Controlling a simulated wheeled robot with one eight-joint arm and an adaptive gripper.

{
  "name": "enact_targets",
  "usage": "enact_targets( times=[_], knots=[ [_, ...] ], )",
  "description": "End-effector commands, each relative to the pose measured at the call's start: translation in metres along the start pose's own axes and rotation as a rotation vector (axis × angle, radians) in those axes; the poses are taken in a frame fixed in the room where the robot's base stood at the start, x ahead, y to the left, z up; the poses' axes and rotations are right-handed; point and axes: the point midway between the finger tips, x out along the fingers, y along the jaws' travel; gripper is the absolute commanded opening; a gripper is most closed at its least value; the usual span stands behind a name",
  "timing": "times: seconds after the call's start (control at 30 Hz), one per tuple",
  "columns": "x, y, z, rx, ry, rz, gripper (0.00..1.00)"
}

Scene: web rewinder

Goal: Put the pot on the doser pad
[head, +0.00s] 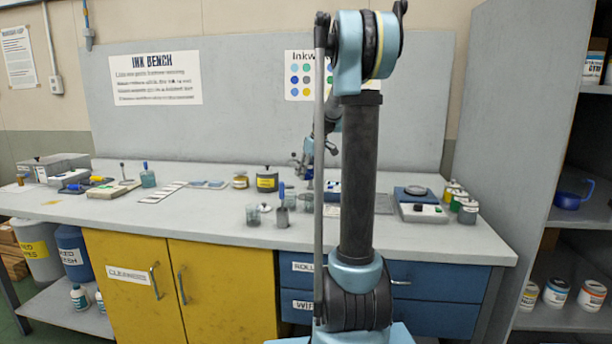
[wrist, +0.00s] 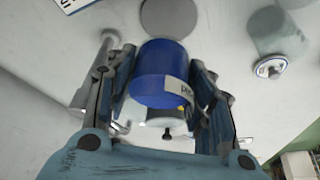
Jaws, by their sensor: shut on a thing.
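The pot (wrist: 165,75) is a blue cylinder with a white label, partly readable as "P". In the wrist view it sits between the two fingers of my gripper (wrist: 155,68), which is shut on it. A pale round part with a black knob (wrist: 167,133) shows at its near end, perhaps its lid. A flat grey disc (wrist: 172,16) on the pale surface lies just beyond the pot and may be the doser pad. The pot's height above the surface is hard to judge.
A grey-blue vessel (wrist: 281,30) and a small white-rimmed item (wrist: 270,67) are right of the pot in the wrist view. On the bench (head: 215,225) are a black pot with a yellow label (head: 267,182), a device with a round plate (head: 416,192) and small jars (head: 467,211).

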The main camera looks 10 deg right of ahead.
Motion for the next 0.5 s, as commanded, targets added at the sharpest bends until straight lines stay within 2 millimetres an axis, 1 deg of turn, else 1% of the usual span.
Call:
enact_targets(
  times=[0.03, 0.27, 0.5],
  knots=[
    [0.006, 0.0, 0.002, 0.0, 0.0, 0.0, 0.16],
    [0.018, 0.0, 0.008, 0.001, 0.0, 0.001, 0.16],
    [0.038, 0.0, 0.016, 0.0, 0.0, 0.0, 0.16]
  ],
)
